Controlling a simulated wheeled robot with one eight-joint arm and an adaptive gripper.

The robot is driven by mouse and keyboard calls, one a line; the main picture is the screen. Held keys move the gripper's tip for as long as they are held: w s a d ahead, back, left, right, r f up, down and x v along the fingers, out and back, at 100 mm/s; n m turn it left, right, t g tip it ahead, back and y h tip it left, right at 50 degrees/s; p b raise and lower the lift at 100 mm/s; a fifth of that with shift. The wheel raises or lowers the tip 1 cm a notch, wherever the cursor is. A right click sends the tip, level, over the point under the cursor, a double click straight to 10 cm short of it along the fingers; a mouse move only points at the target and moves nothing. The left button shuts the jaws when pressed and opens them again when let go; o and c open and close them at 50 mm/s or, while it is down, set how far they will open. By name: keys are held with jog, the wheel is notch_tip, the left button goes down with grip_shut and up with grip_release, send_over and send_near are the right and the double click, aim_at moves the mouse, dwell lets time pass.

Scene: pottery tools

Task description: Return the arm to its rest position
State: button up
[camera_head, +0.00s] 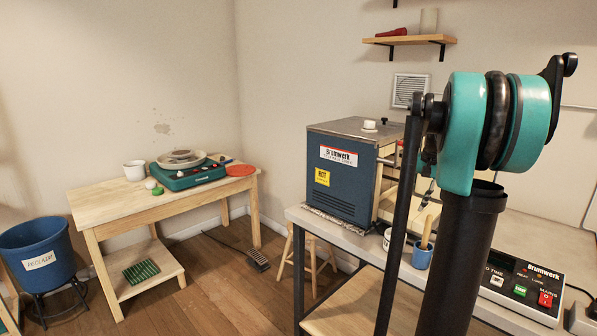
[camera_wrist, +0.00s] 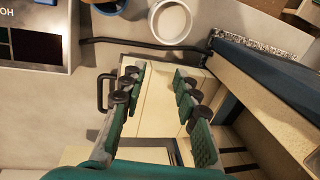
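My gripper (camera_wrist: 160,88) shows in the wrist view with its two green-padded fingers apart. I see nothing held between them. Beyond the gap is a pale, cream-coloured surface. In the head view my teal and black arm (camera_head: 490,125) stands raised at the right, over the bench; the gripper cannot be made out clearly there.
The blue kiln (camera_head: 342,172) stands on the grey bench (camera_head: 295,213); it also shows at the right of the wrist view (camera_wrist: 262,62). A blue cup (camera_head: 422,256) and control box (camera_head: 520,285) are near my arm. A wooden table (camera_head: 110,203) stands left.

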jog(key=s+a+f+n+t, duration=0.1)
jog(key=s+a+f+n, duration=0.3)
jog(key=s+a+f, duration=0.5)
jog(key=s+a+f+n+t+h, duration=0.1)
jog(key=s+a+f+n, duration=0.3)
jog(key=s+a+f, duration=0.6)
jog(key=s+f, duration=0.2)
jog(key=s, duration=0.5)
jog(key=shift+n+t, duration=0.3)
jog(key=shift+n, duration=0.1)
